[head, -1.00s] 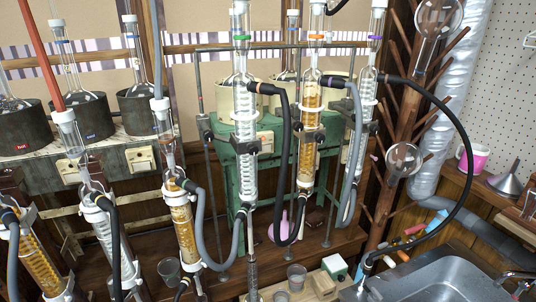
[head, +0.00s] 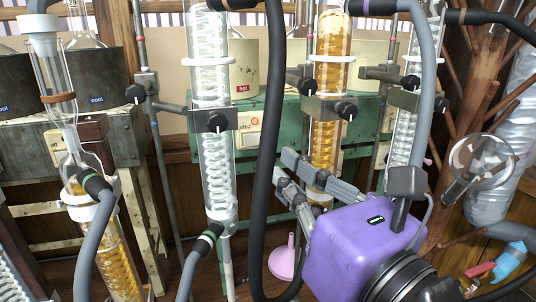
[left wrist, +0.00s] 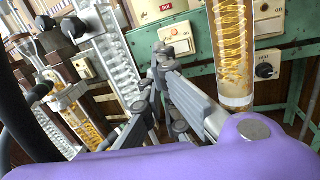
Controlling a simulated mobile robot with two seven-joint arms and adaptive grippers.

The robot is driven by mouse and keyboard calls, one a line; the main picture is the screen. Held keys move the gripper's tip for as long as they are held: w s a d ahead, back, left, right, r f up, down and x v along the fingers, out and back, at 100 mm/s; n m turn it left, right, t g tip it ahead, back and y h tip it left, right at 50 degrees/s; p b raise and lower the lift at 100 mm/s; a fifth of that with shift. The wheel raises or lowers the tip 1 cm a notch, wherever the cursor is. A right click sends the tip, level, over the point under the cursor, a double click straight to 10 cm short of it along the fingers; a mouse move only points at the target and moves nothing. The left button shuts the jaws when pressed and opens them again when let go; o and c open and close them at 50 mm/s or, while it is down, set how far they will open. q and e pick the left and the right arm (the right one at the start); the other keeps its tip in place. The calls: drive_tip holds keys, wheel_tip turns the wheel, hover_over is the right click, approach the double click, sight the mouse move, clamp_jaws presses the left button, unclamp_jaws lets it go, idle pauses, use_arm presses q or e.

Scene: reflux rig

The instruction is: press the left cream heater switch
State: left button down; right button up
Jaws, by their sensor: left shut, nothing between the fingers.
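The left cream heater (head: 245,68), with a red "hot" label, stands on the green bench (head: 180,143) behind the clear coil condenser. The switch plate also shows in the left wrist view (left wrist: 177,38), just beyond the fingertips. My left gripper (head: 282,168), with a purple body and grey fingers, is shut and empty. Its fingertips are right of and below the switch plate in the head view, apart from it as far as I can tell. My right gripper is not in view.
The clear coil condenser (head: 216,165) and the amber one (head: 330,45) stand close around the fingers. A thick black hose (head: 268,120) hangs between plate and fingertips in the head view. A pink funnel (head: 288,262) sits below. A glass bulb (head: 483,160) hangs at right.

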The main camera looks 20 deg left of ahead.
use_arm(q)
drive_tip(key=d+h, duration=0.1)
drive_tip(key=p, duration=0.2)
approach(252, 139)
drive_tip(key=shift+h, duration=0.3)
drive_tip(key=x, duration=0.6)
drive_tip(key=shift+a+r, duration=0.1)
drive_tip(key=shift+r, duration=0.1)
drive_tip(key=shift+w+a, duration=0.25)
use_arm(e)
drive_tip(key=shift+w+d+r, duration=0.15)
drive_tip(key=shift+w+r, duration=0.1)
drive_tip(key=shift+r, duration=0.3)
use_arm(q)
drive_tip(key=shift+w+a, duration=0.2)
drive_tip(key=shift+a, duration=0.2)
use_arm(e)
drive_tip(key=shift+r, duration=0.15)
use_arm(q)
drive_tip(key=shift+d+f, duration=0.1)
drive_tip(key=shift+d, duration=0.05)
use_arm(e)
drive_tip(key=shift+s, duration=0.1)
